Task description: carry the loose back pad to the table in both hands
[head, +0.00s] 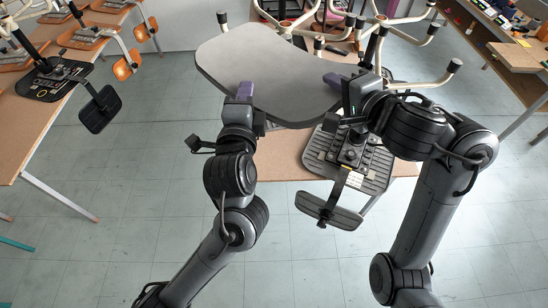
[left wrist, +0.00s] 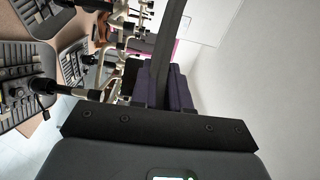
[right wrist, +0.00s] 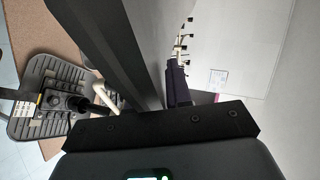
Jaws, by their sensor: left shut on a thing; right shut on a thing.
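The loose back pad (head: 265,70) is a large grey rounded panel in the upper middle of the head view. My left gripper (head: 244,92) is shut on its near left edge. My right gripper (head: 335,82) is shut on its right end. The pad is held up in the air, tilted, in front of a brown table (head: 280,157), whose top shows below and behind it. In the left wrist view the pad (left wrist: 172,45) is seen edge-on between the fingers. In the right wrist view it (right wrist: 105,45) is a dark slab crossing the fingers.
Upturned chair bases (head: 420,75) with casters stand behind. Another table (head: 40,110) with chair parts is at left, a workbench (head: 515,55) at right. Floor between is clear.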

